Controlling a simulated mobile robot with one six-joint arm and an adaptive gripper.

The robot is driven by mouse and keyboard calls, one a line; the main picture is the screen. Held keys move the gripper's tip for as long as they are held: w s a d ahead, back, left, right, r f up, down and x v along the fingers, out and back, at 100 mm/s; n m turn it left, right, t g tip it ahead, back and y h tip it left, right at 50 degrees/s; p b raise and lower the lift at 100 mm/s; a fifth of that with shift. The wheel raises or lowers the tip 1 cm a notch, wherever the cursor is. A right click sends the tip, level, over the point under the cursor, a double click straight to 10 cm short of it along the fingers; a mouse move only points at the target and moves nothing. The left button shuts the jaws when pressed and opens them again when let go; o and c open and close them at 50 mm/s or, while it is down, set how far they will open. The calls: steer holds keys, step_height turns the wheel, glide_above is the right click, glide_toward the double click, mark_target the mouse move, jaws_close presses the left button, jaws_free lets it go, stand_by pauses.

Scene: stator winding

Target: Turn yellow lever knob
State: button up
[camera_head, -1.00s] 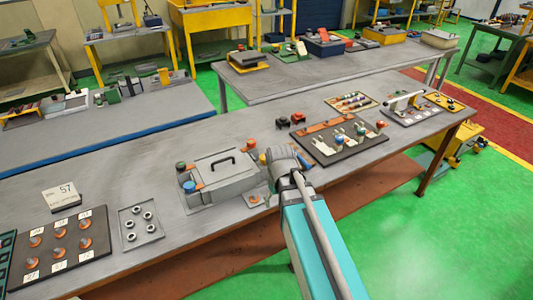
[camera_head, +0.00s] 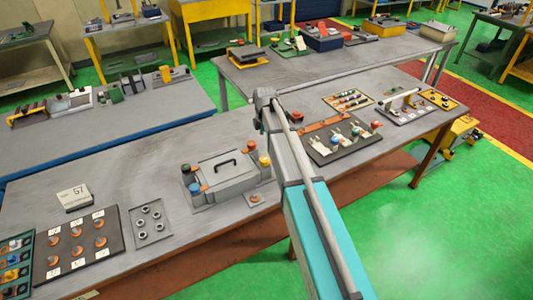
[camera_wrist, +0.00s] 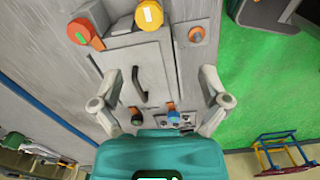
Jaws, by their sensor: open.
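The yellow lever knob (camera_head: 264,161) is on the right side of a grey box (camera_head: 222,176) with a black handle, on the workbench. In the wrist view the yellow knob (camera_wrist: 149,15), with a pale mark, is at the top edge, beyond my fingertips. An orange lever knob (camera_wrist: 85,33) is left of it. A blue knob (camera_wrist: 174,116) and a dark green knob (camera_wrist: 136,117) are lower, at the other side of the box. My gripper (camera_wrist: 160,73) is open and empty above the box. In the head view my arm hides the gripper's fingers.
A small plate with a copper-coloured button (camera_wrist: 196,34) lies beside the box. A tray with several rings (camera_head: 150,224) and a dark board with numbered buttons (camera_head: 78,246) are to the left. A dark switch board (camera_head: 350,140) is to the right.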

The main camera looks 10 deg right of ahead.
mark_target(264, 158)
steer(key=shift+w+r+n, duration=0.25)
steer(key=shift+w+n, duration=0.15)
steer(key=shift+w, duration=0.15)
steer(key=shift+w+r+n, duration=0.25)
steer(key=shift+w+n, duration=0.15)
steer(key=shift+w, duration=0.1)
steer(key=shift+f, duration=0.25)
step_height(264, 158, down, 13)
steer(key=b, duration=1.3)
steer(key=shift+f, duration=0.15)
steer(key=c, duration=1)
steer(key=shift+d, duration=0.15)
steer(key=shift+c, duration=0.6)
